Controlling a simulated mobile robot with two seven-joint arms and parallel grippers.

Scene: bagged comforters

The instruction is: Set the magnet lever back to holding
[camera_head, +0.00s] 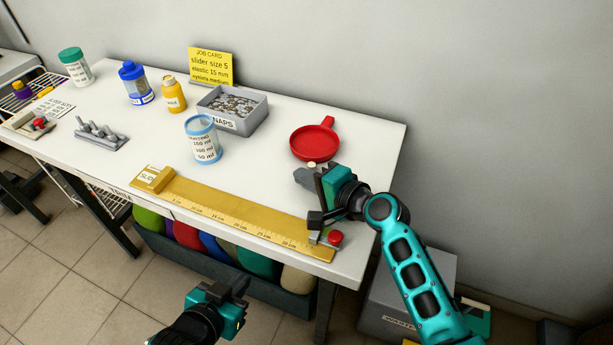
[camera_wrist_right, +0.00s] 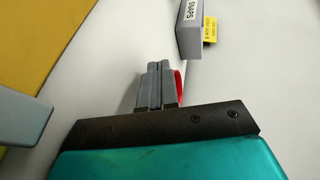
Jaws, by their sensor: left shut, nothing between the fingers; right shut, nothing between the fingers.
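A small grey fitting with a red knob (camera_head: 335,238) sits at the right end of the yellow ruler (camera_head: 230,213), by the table's front right corner. Which part is the magnet lever, and how it is set, I cannot tell. My right gripper (camera_head: 304,178) is shut and empty above the table, behind this fitting and in front of the red pan. Its closed grey fingers show in the right wrist view (camera_wrist_right: 158,86). A grey block (camera_wrist_right: 20,117) at that view's left edge is cut off. My left gripper (camera_head: 240,286) is shut and empty, low in front of the table.
The red pan (camera_head: 315,142), a grey snaps bin (camera_head: 233,125) and a clear measuring cup (camera_head: 203,140) stand behind the ruler. Another red-knobbed fitting (camera_head: 38,124) is at the far left. A dark bin of coloured rolls (camera_head: 200,257) is below the table front.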

